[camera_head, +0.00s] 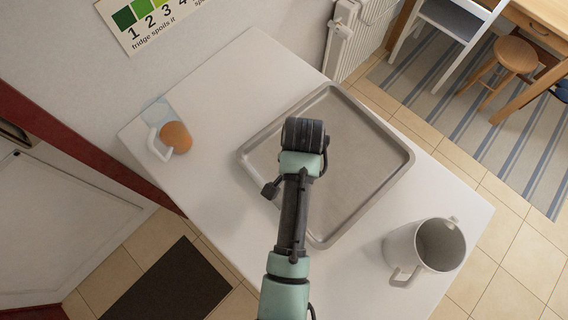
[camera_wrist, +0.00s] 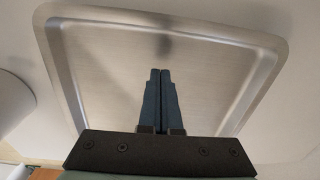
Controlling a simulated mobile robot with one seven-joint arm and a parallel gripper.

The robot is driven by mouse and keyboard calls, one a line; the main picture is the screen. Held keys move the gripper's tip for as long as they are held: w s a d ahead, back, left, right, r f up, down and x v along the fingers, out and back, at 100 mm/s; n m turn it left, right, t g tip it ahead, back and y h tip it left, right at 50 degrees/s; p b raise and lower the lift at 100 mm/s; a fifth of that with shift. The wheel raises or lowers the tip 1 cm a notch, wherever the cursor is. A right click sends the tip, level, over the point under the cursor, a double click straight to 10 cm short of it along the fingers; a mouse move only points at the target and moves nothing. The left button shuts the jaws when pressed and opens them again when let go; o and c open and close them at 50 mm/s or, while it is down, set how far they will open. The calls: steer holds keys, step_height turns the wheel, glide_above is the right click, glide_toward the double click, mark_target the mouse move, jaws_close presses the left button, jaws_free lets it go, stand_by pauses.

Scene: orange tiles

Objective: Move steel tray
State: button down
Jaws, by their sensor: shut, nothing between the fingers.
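The steel tray (camera_head: 355,165) is a flat, rectangular grey tray with a raised rim, lying on the white table. It also fills most of the wrist view (camera_wrist: 110,60). My arm reaches over the tray's left part in the head view, hiding some of its rim and floor. My gripper (camera_wrist: 160,72) is shut and empty, its two dark fingers together, and shows against the tray's floor in the wrist view. The wrist view does not make clear whether the fingertips touch the tray. In the head view the fingers are hidden behind the wrist.
The white table (camera_head: 230,85) bears a white pitcher (camera_head: 403,247) right of the tray. A mug (camera_head: 160,150) and an orange-brown round thing (camera_head: 176,137) are at the left. The table is clear between these and the tray. A radiator (camera_head: 352,35) stands behind the table.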

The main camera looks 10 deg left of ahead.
step_height(320, 180, down, 2)
steer(key=shift+f, duration=0.1)
steer(key=shift+s+a+p, duration=0.55)
steer(key=shift+s+a, duration=0.05)
steer(key=shift+s, duration=0.2)
steer(key=shift+s+a+p, duration=0.55)
steer(key=shift+s+a, duration=0.05)
steer(key=shift+s, duration=0.2)
